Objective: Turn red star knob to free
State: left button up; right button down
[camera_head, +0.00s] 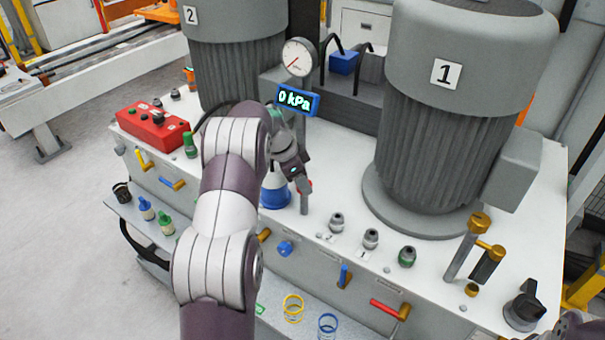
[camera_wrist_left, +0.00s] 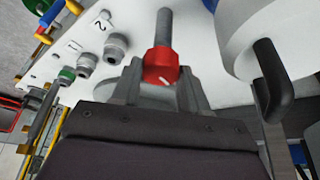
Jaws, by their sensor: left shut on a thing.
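The red star knob (camera_wrist_left: 160,65) sits between the two fingers of my left gripper (camera_wrist_left: 160,85) in the left wrist view. In the head view my left gripper (camera_head: 304,198) reaches down over the middle of the white bench top. Only a small red edge of the knob (camera_head: 310,186) shows there; my gripper hides the rest. The left gripper is shut on the knob. My right gripper is not in view.
Motor 1 (camera_head: 440,150) stands right of the gripper, motor 2 (camera_head: 238,60) behind left. A gauge (camera_head: 298,57) and a display (camera_head: 298,101) reading 0 kPa are behind. A blue-and-white cone (camera_head: 275,194) stands close left. Grey fittings (camera_head: 371,239) line the front.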

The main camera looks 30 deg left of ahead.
pick_arm(q)
jog(key=shift+m+p, duration=0.4)
jog(key=shift+p, duration=0.05)
jog(key=o, duration=1.1)
jog(key=shift+a, duration=0.1)
jog(key=shift+c, duration=0.2)
jog(key=shift+r, duration=0.1)
jog(key=p+v, duration=1)
jog(key=v, duration=0.2)
jog(key=shift+a+r+p, duration=0.2)
jog(key=shift+r+p, duration=0.05)
jog(key=shift+p, duration=0.15)
